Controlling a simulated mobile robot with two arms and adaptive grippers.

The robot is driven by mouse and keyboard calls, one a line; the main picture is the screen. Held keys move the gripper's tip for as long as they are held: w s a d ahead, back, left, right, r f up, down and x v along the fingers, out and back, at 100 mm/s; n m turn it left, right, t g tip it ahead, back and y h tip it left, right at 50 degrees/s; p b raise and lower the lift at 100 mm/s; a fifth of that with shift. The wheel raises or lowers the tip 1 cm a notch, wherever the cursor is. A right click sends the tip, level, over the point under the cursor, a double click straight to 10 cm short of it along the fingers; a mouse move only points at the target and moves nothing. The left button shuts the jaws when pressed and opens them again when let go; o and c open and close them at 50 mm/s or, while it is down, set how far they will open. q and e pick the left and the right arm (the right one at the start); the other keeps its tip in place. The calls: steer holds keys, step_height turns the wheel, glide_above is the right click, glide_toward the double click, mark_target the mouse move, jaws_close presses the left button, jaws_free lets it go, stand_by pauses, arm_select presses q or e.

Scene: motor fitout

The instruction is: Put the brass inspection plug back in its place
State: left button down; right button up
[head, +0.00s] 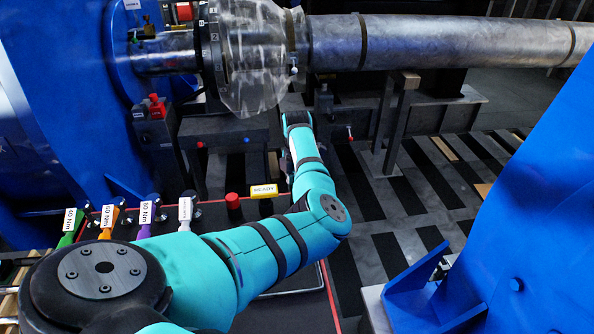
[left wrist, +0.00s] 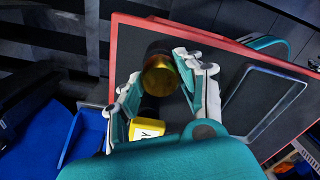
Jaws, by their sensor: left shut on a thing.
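The brass inspection plug (left wrist: 162,78) shows in the left wrist view as a shiny yellow-gold cylinder with a dark upper part. It sits between the two pale fingers of my left gripper (left wrist: 160,68), which is shut on it. In the head view my left arm reaches from the lower left toward the middle, and its wrist end is near the dark stand under the shaft. The fingers and the plug are hidden there. I cannot make out the plug's place in either view. My right gripper is not in view.
A dark red-edged tray (left wrist: 225,38) lies beneath the gripper, with a metal frame (left wrist: 263,103) and a yellow READY block (head: 264,191). A red knob (head: 233,202) and several labelled torque tools stand nearby. A large shaft (head: 440,42) crosses above; blue housings flank both sides.

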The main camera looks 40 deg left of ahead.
arm_select(q)
steer(key=shift+f, duration=0.6)
steer(key=c, duration=0.8)
jaws_free()
steer(key=shift+c, duration=0.2)
steer(key=shift+o, duration=0.5)
steer(key=shift+r, duration=0.1)
step_height(320, 180, up, 12)
